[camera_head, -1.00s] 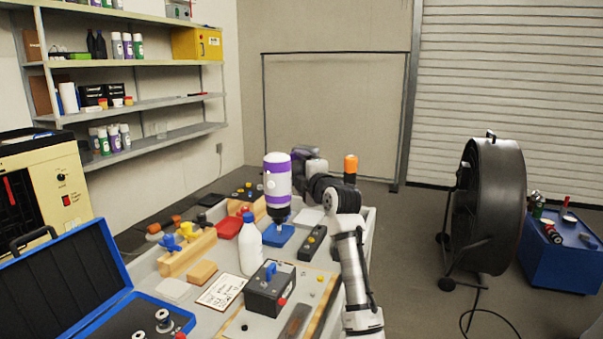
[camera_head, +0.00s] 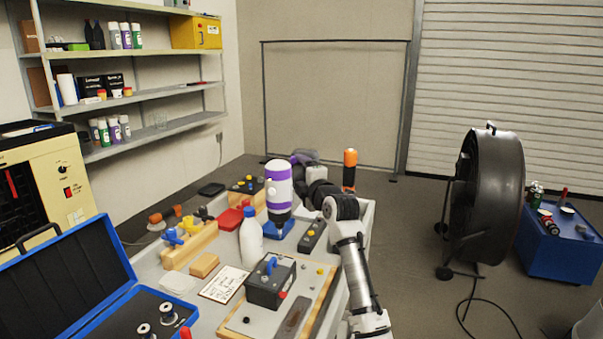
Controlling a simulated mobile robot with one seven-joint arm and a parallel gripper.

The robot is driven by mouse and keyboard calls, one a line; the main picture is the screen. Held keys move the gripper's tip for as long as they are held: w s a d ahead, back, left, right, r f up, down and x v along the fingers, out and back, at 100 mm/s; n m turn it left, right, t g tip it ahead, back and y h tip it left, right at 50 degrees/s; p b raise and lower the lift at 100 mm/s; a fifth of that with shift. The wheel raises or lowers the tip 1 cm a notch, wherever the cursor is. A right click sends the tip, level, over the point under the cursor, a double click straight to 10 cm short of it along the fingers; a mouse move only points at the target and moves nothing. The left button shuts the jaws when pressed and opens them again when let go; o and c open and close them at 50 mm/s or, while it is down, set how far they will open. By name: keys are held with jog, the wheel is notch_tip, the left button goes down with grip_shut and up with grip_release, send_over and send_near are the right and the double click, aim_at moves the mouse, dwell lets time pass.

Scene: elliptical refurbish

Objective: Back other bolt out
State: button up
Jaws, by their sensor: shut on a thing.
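My gripper (camera_head: 279,222) points straight down below my white and purple wrist at the middle of the bench. Its dark lower end is right over a blue block (camera_head: 270,233), so close that a gap is hard to see. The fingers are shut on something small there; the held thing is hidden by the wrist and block. I cannot make out a separate bolt in this view.
A white bottle with blue cap (camera_head: 251,240) stands close left of the block, and a black box with yellow knobs (camera_head: 313,235) is close right. A black box with blue handle (camera_head: 270,283) is nearer. An open blue case (camera_head: 140,322) lies front left.

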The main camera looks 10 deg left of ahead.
jog(key=shift+f+b, duration=1.45)
jog(key=shift+f, duration=0.95)
jog(key=shift+s+r+b, duration=0.1)
jog(key=shift+b, duration=0.25)
jog(key=shift+r, duration=0.1)
jog(key=shift+r+p, duration=0.35)
jog(key=shift+r, duration=1.05)
jog(key=shift+r+p, duration=1.3)
jog(key=shift+r, duration=1.7)
jog(key=shift+d, duration=0.1)
